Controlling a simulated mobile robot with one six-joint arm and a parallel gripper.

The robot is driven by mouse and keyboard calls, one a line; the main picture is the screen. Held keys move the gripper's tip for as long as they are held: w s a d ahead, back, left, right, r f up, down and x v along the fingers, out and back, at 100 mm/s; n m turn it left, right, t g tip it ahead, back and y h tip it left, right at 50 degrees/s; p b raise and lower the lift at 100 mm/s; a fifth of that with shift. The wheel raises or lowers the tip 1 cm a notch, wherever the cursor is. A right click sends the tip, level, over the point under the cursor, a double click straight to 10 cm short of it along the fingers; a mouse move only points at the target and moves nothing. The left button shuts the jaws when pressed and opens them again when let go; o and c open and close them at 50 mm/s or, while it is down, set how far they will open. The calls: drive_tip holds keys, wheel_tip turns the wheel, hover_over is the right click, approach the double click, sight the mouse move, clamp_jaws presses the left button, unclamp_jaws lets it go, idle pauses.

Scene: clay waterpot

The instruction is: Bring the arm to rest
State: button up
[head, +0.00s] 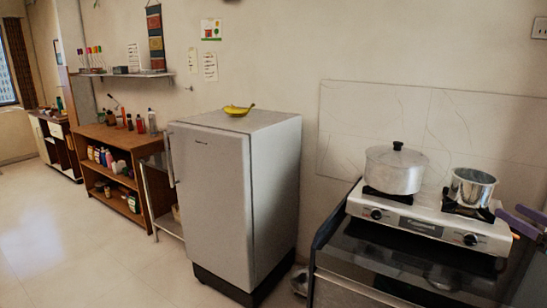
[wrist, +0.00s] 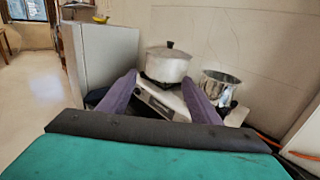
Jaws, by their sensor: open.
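My gripper (head: 513,212) shows at the right edge of the head view, its purple fingers pointing left beside the stove's right end. In the wrist view my gripper (wrist: 160,80) is open, with a finger on each side and nothing held between them. The lidded pot (wrist: 167,64) and the open metal pot (wrist: 221,88) stand beyond the fingertips. Most of my arm is outside the head view.
A two-burner stove (head: 432,226) on a dark glossy counter (head: 400,262) bears the lidded pot (head: 394,172) and open pot (head: 471,188). A grey fridge (head: 215,205) with a banana (head: 238,110) on top stands left. The floor (head: 90,255) farther left is clear.

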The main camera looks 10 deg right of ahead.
drive_tip(key=w+a+f+n+g+y, duration=0.1)
drive_tip(key=w+a+f+g+y, duration=0.15)
drive_tip(key=w+a+f, duration=0.75)
drive_tip(key=w+a+f+n+g+y, duration=0.1)
drive_tip(key=w+a+f+y, duration=0.3)
drive_tip(key=w+a+f, duration=0.7)
drive_tip(key=s+a+f+n+g+y, duration=0.1)
drive_tip(key=s+a+f+n+g, duration=0.2)
drive_tip(key=a+f, duration=1)
drive_tip(key=s+a+f+n+g+y, duration=0.15)
drive_tip(key=a+f+g, duration=0.35)
drive_tip(key=a+f, duration=0.8)
drive_tip(key=s+a+f+n+g+h, duration=0.2)
drive_tip(key=s+a+f+n+g, duration=0.35)
drive_tip(key=s+a+f, duration=0.55)
drive_tip(key=s+a+f+n+g+h, duration=0.2)
drive_tip(key=s+a+f+n+g, duration=0.35)
drive_tip(key=s, duration=0.75)
drive_tip(key=s+d+f+n+h, duration=0.1)
drive_tip(key=s+f+n+h, duration=0.2)
drive_tip(key=s+f+n, duration=0.65)
drive_tip(key=s+d+r+n+g+h, duration=0.1)
drive_tip(key=s+d+n+h, duration=0.2)
drive_tip(key=d+n, duration=0.4)
drive_tip(key=shift+s+d+n+h, duration=0.2)
drive_tip(key=shift+n+h, duration=0.2)
drive_tip(key=shift+n, duration=0.1)
